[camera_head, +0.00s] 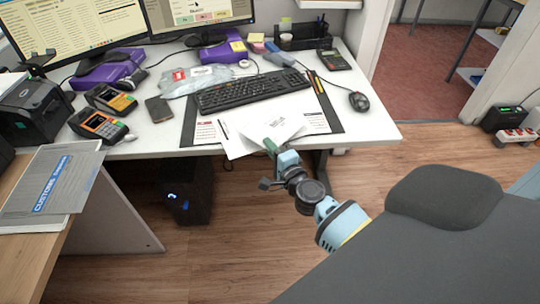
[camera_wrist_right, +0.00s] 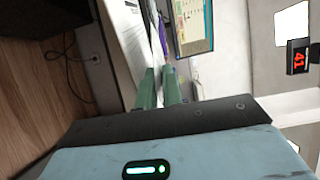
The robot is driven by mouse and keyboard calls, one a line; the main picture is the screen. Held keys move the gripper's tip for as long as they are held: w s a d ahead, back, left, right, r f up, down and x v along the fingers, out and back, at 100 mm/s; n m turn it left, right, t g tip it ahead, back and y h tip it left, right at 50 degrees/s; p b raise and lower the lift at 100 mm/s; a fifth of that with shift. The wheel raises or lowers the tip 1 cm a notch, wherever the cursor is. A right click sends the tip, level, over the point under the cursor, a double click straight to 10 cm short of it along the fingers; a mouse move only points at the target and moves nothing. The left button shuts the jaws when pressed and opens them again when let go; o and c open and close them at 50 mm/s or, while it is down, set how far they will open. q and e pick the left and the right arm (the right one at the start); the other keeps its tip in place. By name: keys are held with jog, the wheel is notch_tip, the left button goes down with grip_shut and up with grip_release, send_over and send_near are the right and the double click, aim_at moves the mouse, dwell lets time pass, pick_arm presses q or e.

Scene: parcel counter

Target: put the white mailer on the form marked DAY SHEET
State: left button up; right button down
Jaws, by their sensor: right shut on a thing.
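A white mailer (camera_head: 285,116), a flat pale piece with small print, is at the desk's front edge, over the dark desk mat (camera_head: 334,113). My right gripper (camera_head: 270,146) is shut on its near edge. In the right wrist view the green fingertips (camera_wrist_right: 160,85) are close together, with a thin pale edge between them. White printed forms lie on the mat, one on the left (camera_head: 206,132) with a red mark and one on the right (camera_head: 316,123). Their titles are too small to read, so I cannot tell which is DAY SHEET. The mailer partly covers the papers. My left gripper is out of view.
A black keyboard (camera_head: 250,90) lies behind the papers and a mouse (camera_head: 359,101) to their right. Clear plastic packaging (camera_head: 195,80), card terminals (camera_head: 100,124) and a calculator (camera_head: 333,60) are on the desk. A dark chair (camera_head: 440,205) stands at the right front.

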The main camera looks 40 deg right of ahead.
notch_tip(320, 180, down, 4)
jog(key=b, duration=0.3)
jog(key=shift+r, duration=0.2)
jog(key=c, duration=1.6)
grip_release()
jog(key=shift+o, duration=0.2)
jog(key=shift+r, duration=0.1)
jog(key=s+a, duration=0.1)
jog(key=s, duration=1.1)
jog(key=shift+a+r, duration=0.15)
jog(key=shift+a, duration=0.05)
